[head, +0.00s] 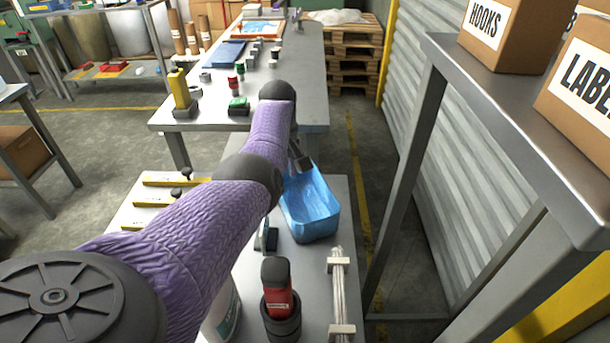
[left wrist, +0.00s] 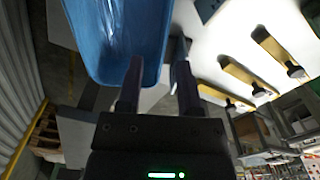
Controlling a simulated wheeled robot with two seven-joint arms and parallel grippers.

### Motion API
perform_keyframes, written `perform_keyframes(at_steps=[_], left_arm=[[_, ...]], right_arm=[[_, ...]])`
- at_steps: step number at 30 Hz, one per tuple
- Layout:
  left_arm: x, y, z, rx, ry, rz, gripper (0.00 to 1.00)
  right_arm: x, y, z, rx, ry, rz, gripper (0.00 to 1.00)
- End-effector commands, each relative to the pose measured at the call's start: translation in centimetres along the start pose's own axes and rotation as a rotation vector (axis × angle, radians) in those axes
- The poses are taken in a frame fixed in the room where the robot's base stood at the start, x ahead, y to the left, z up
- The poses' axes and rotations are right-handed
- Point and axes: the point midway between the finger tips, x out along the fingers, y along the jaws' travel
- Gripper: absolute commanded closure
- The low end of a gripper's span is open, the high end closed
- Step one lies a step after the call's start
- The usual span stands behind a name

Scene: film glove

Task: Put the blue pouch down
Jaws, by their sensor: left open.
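An open-topped blue container (head: 312,205), the only thing near my gripper that fits the blue pouch, stands on the near grey table (head: 345,205). It looks glossy and somewhat see-through. My left gripper (head: 303,164) is at its far left rim, partly hidden behind my own arm. In the left wrist view the blue pouch (left wrist: 118,40) fills the upper middle. The open fingers of my left gripper (left wrist: 158,88) stand on either side of its rim, one over the inside and one outside. I cannot tell whether they touch it. My right gripper is not in view.
Yellow bars (head: 165,181) lie left. A metal shelf with boxes (head: 500,30) rises right. A longer workbench (head: 300,110) with small items lies beyond.

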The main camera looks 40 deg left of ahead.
Motion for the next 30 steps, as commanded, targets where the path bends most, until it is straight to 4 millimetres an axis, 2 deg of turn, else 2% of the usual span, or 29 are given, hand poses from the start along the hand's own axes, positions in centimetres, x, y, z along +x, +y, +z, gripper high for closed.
perform_keyframes(at_steps=[6, 10, 15, 21, 23, 28, 30], left_arm=[[4.2, -0.1, 0.0, 0.0, -0.002, -0.003, 0.54], [6.0, -0.4, 0.0, -0.001, -0.001, -0.003, 0.54], [9.5, -0.7, -0.1, 0.0, -0.002, -0.003, 0.54], [9.2, -0.7, -0.1, 0.0, 0.001, 0.0, 0.54], [9.2, -0.7, -0.1, 0.0, 0.001, 0.0, 0.65], [9.2, -0.7, -0.1, 0.0, 0.001, 0.0, 1.0], [9.2, -0.7, -0.1, 0.0, 0.001, 0.0, 1.0]], right_arm=[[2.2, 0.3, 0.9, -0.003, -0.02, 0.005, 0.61], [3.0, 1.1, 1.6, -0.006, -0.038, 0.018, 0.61], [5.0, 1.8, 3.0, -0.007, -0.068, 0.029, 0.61], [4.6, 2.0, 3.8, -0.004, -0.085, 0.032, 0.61], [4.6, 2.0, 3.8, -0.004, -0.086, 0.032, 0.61], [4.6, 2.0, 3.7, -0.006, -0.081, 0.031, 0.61], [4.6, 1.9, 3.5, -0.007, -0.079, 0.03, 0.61]])
